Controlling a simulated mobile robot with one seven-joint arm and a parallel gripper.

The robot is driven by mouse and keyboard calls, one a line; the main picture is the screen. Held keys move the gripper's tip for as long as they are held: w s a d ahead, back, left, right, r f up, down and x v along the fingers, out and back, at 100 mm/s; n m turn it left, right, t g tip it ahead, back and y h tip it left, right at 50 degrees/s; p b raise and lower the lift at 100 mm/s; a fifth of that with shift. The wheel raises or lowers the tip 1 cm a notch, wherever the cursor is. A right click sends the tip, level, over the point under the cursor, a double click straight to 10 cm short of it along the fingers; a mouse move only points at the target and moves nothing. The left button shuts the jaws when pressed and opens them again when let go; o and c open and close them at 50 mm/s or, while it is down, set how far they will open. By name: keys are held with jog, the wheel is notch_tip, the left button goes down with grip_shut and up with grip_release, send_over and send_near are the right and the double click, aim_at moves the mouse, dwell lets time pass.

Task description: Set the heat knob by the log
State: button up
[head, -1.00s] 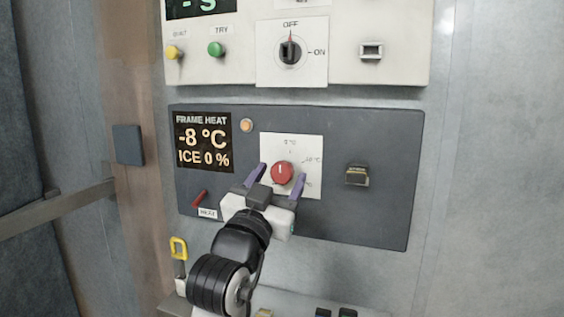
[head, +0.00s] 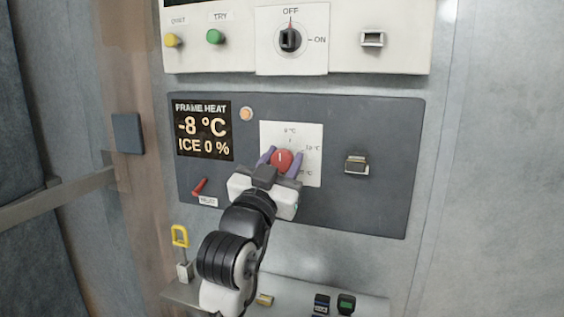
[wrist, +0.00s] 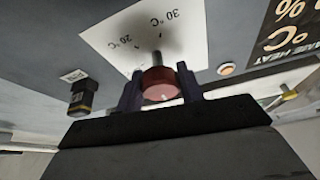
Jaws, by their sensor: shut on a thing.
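The red heat knob (head: 281,160) sits on a white dial plate (head: 308,140) with temperature marks, on the dark frame heat panel (head: 385,210). My gripper (head: 281,158) is at the knob, its purple fingers on either side, shut on it. The wrist view shows the knob (wrist: 160,84) between the two fingers, with its shaft running to the plate (wrist: 135,40). That plate reads 20 °C and 30 °C there. The frame heat display (head: 203,130) reads -8 °C and ICE 0 %. No log is visible.
A red lever (head: 200,187) is at the panel's lower left, and a latch-like switch (head: 356,165) right of the dial. An orange lamp (head: 246,114) is above. The upper white panel has an OFF/ON switch (head: 290,39). A ledge with small items (head: 265,300) is below.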

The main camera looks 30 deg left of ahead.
jog(key=shift+f+m+b, duration=0.15)
jog(key=shift+m+b, duration=0.15)
jog(key=shift+b, duration=0.05)
jog(key=m+h+b, duration=0.1)
jog(key=m+b, duration=0.1)
jog(key=shift+f+m, duration=0.1)
jog(key=shift+m, duration=0.2)
jog(key=m+h+b, duration=0.3)
jog(key=m+b, duration=0.1)
jog(key=m, duration=0.1)
jog(key=m+b, duration=0.1)
jog(key=m, duration=0.1)
jog(key=m+g+h, duration=0.1)
jog(key=m, duration=0.1)
jog(key=shift+r+g+h+b, duration=0.2)
jog(key=shift+g+h+b, duration=0.1)
jog(key=shift+b, duration=0.05)
jog(key=m, duration=0.2)
jog(key=m+g+h, duration=0.1)
jog(key=m, duration=0.2)
jog(key=shift+g+b, duration=0.3)
jog(key=o, duration=1)
jog(key=shift+r, duration=0.1)
